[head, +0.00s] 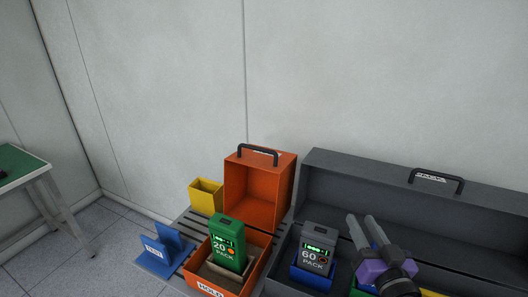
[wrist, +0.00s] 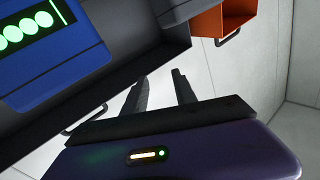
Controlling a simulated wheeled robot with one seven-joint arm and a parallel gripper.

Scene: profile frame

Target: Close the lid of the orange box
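The orange box stands at the centre bottom of the head view. Its lid (head: 287,185) is open, standing upright at the back, with a black handle (head: 258,151) on top. Its base (head: 251,279) holds a green "20 PACK" (head: 228,243), upright and rising above the rim. Part of the orange box also shows at the top of the wrist view (wrist: 235,14) with a dark handle (wrist: 228,38). My gripper (head: 361,218) is to the right of the orange box, over the grey case. Its two fingers are apart and empty; they also show in the wrist view (wrist: 158,77).
A large grey case (head: 405,195) with its lid raised is at the right, holding a grey "60 PACK" (head: 315,248) in a blue holder. A yellow bin (head: 206,195) and a blue stand (head: 165,250) are left of the orange box. Space above the boxes is clear up to the wall.

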